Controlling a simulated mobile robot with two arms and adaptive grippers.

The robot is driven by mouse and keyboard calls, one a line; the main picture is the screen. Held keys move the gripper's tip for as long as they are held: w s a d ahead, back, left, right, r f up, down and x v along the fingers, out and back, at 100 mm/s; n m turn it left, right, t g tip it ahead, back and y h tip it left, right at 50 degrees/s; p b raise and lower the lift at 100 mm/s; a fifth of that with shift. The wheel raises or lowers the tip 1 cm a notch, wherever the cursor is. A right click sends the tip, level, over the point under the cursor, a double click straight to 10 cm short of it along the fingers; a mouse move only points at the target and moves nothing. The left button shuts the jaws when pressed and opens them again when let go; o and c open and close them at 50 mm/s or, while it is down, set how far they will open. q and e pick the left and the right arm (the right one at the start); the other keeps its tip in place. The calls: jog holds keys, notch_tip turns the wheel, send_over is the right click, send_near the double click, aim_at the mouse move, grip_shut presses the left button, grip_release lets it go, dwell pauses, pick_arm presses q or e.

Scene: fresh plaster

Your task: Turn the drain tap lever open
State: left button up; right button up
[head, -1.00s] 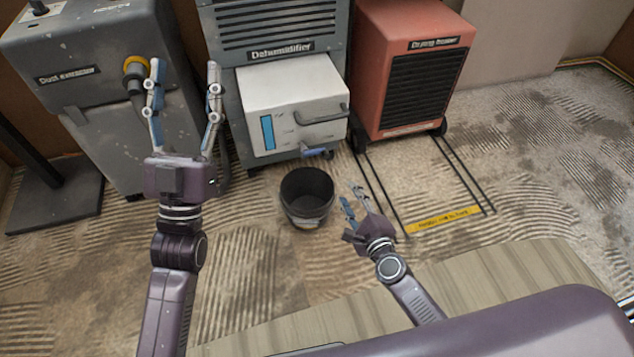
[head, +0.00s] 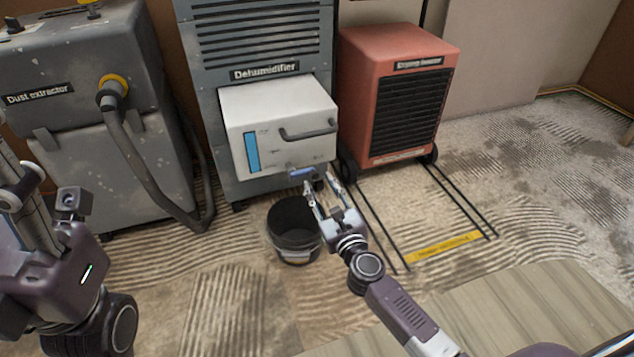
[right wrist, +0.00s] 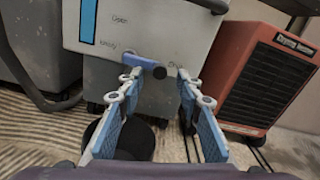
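The drain tap lever (head: 301,173) is a small blue handle low on the front of the white tank of the dehumidifier (head: 262,40). In the right wrist view the blue lever (right wrist: 140,62) lies roughly sideways, left of its dark pivot, under printed labels. My right gripper (head: 319,184) is open, its two fingers pointing up at the lever from just below. In the right wrist view the fingers (right wrist: 155,84) stand apart with nothing between them, and the lever is beyond their tips. My left arm is at the left edge; its gripper's fingertips are not clearly visible.
A black bucket (head: 293,228) stands on the floor below the tap, close to my right gripper. The white tank (head: 277,115) has a grey handle. A dust extractor (head: 60,90) with a hose stands left, a red drying heater (head: 398,95) right. Floor to the right is mostly clear.

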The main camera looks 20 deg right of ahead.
aim_at(303, 173)
jog(key=shift+w, duration=1.3)
jog(key=shift+c, duration=0.5)
grip_shut()
